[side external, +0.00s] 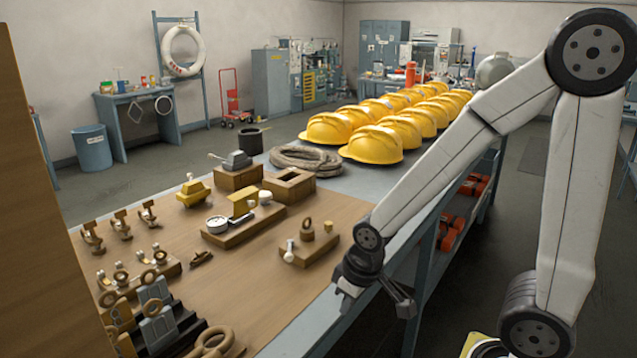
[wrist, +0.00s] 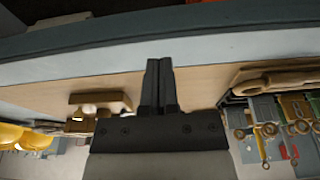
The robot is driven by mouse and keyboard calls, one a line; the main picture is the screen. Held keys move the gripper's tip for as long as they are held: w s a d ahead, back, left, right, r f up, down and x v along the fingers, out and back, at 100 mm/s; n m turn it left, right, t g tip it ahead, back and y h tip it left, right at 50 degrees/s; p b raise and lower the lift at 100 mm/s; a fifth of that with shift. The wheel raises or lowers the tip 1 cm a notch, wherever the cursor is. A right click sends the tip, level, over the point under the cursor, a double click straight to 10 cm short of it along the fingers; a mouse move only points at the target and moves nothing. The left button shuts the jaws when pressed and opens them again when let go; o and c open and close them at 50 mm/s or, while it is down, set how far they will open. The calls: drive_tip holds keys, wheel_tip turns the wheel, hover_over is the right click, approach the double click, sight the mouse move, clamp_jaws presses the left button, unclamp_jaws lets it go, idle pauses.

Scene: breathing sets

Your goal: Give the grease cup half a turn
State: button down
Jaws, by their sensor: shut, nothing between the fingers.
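My gripper (side external: 344,294) hangs over the front edge of the bench in the side view. In the wrist view its two black fingers (wrist: 160,68) lie together with nothing between them. A small wooden base (side external: 318,246) stands on the brown board to the left of and behind my gripper. It carries a brown round piece with an upright ring (side external: 307,232) and a white-knobbed piece (side external: 289,253). One of these may be the grease cup; I cannot tell which. The base appears left of my fingers in the wrist view (wrist: 98,101), its fittings partly hidden. My gripper is apart from it.
A longer block with a gauge (side external: 217,224) stands behind the small base. Several ringed fittings (side external: 150,257) and dark stepped racks (side external: 160,325) are at the left. Yellow helmets (side external: 372,145) and coiled rope (side external: 305,160) lie farther back. Bare board (side external: 240,290) lies left of my gripper.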

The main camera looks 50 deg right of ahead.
drive_tip(key=c, duration=0.8)
unclamp_jaws()
drive_tip(key=shift+w, duration=0.1)
drive_tip(key=o, duration=0.4)
drive_tip(key=shift+w+d+r, duration=0.1)
drive_tip(key=shift+w, duration=0.1)
drive_tip(key=w+d+r+n+g, duration=0.1)
drive_tip(key=w+d+r+n, duration=0.1)
drive_tip(key=w+d+n, duration=0.3)
drive_tip(key=w+d+r+n, duration=0.2)
drive_tip(key=w+d+n, duration=0.4)
drive_tip(key=w+d, duration=0.2)
drive_tip(key=w+d+r+n+g, duration=0.1)
drive_tip(key=w+d+r+n, duration=0.1)
drive_tip(key=w+d+n, duration=0.4)
drive_tip(key=shift+w+d+g, duration=0.1)
drive_tip(key=shift+w+d, duration=0.1)
drive_tip(key=shift+d, duration=0.5)
drive_tip(key=shift+w+d+g, duration=0.1)
drive_tip(key=shift+w+d, duration=0.15)
drive_tip(key=shift+d, duration=0.5)
drive_tip(key=shift+w+d+g, duration=0.1)
drive_tip(key=shift+w+d, duration=0.1)
drive_tip(key=shift+d, duration=0.5)
drive_tip(key=shift+w+d+r+n, duration=0.15)
drive_tip(key=shift+d+n, duration=0.15)
drive_tip(key=shift+d, duration=0.15)
